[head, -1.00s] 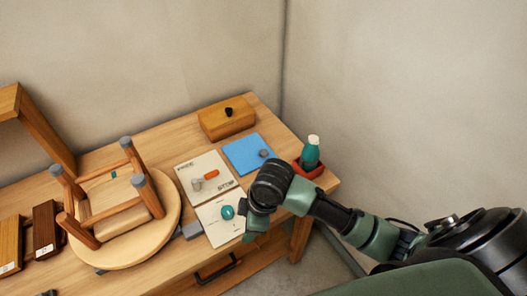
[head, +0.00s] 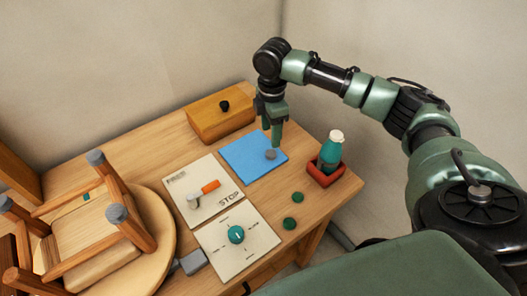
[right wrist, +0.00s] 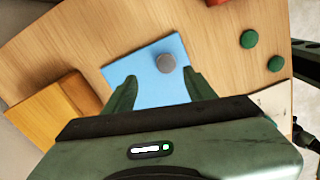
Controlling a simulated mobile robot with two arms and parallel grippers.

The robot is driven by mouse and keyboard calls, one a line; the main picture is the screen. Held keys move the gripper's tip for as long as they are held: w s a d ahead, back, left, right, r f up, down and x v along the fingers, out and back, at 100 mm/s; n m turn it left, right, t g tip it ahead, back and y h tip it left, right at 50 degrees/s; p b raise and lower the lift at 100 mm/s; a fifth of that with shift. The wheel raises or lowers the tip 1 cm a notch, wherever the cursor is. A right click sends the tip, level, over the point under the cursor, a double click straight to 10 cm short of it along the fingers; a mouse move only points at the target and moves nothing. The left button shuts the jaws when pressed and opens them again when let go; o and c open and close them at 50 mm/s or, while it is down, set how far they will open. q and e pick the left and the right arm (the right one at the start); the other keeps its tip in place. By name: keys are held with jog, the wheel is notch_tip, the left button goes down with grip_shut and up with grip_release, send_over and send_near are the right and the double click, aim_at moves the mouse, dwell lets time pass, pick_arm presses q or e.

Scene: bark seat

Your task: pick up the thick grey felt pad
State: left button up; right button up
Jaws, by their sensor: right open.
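The thick grey felt pad (head: 270,154) is a small round disc lying on the blue mat (head: 243,158), near the mat's right side. It also shows in the right wrist view (right wrist: 165,63), uncovered, closer to the right-hand finger than to the left-hand one. My right gripper (head: 272,134) is over the blue mat, just behind and above the pad in the head view. Its fingers (right wrist: 162,82) are apart with nothing held between them. Whether a finger touches the mat is hard to tell. My left gripper is out of view.
A wooden box (head: 220,117) stands behind the mat. A red tray (head: 335,176) with a teal bottle (head: 331,151) is at right. Two green discs (head: 290,223) lie in front. Two printed cards (head: 203,190) and an upturned stool (head: 85,225) are to the left.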

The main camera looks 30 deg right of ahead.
aim_at(270, 153)
jog(key=f, duration=0.1)
jog(key=s+f+p, duration=0.1)
jog(key=f, duration=0.1)
jog(key=shift+s+a+f+p, duration=0.2)
jog(key=shift+a+p, duration=0.05)
jog(key=shift+p, duration=0.05)
jog(key=f, duration=0.2)
jog(key=shift+w+a+f+p, duration=0.1)
jog(key=shift+w+f+p, duration=0.1)
jog(key=shift+f+p, duration=0.15)
jog(key=shift+f, duration=0.45)
jog(key=c, duration=1)
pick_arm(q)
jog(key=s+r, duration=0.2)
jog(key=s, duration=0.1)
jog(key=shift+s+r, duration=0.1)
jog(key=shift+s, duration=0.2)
pick_arm(e)
grip_shut()
